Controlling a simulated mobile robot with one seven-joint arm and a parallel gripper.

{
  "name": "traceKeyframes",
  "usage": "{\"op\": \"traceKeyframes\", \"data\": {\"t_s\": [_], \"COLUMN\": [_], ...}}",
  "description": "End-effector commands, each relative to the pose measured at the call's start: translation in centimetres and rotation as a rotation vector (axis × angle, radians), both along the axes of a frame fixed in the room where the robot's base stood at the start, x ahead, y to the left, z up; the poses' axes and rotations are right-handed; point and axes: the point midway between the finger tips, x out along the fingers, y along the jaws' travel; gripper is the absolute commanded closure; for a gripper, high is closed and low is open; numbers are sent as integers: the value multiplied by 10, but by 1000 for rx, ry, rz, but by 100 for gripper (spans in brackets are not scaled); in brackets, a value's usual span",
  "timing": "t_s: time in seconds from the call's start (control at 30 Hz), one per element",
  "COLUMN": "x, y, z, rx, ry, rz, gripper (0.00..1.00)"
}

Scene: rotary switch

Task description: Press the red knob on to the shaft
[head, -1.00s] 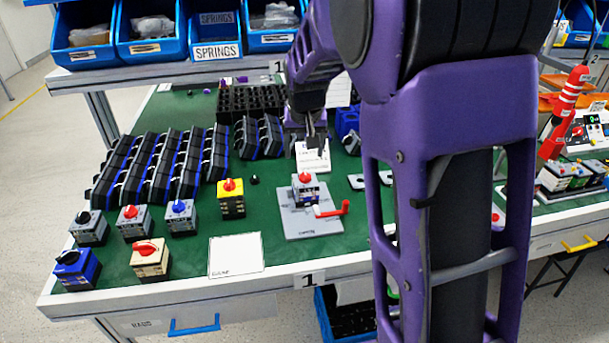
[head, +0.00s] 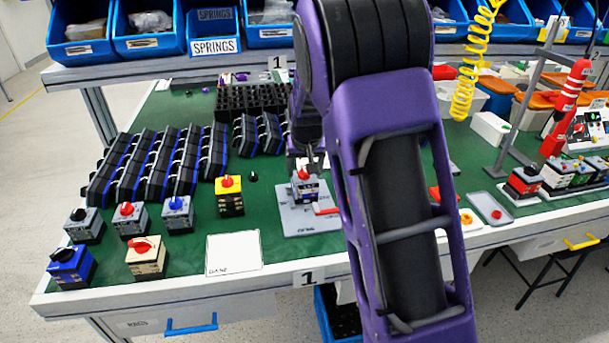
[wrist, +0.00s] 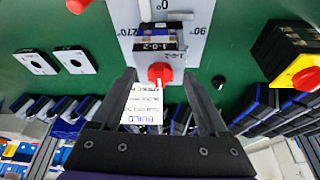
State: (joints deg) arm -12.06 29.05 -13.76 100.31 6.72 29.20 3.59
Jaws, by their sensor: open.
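The red knob (head: 303,173) sits at the top of the grey and dark switch body (head: 307,187), which stands on a grey fixture plate (head: 292,222). In the wrist view the knob (wrist: 160,73) lies between my fingertips, with the switch body (wrist: 160,40) just beyond it. My gripper (wrist: 160,78) is open, one finger either side of the knob, with gaps visible. In the head view my gripper (head: 304,158) is just above the knob, pointing down. How far the knob is down on the shaft cannot be told.
Finished-looking switches with knobs, such as the yellow one (head: 229,196), stand to the left. Rows of black-and-blue housings (head: 155,165) lie behind them. A white card (head: 234,253) lies in front.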

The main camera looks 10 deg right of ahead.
Motion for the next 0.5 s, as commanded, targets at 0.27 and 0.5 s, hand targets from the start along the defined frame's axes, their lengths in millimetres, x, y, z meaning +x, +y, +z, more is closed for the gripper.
{"op": "traceKeyframes", "data": {"t_s": [0.27,0.5], "x": [0,0], "y": [0,0], "z": [1,1], "rx": [0,0], "ry": [-1,-1], "rz": [0,0], "gripper": [50,93]}}
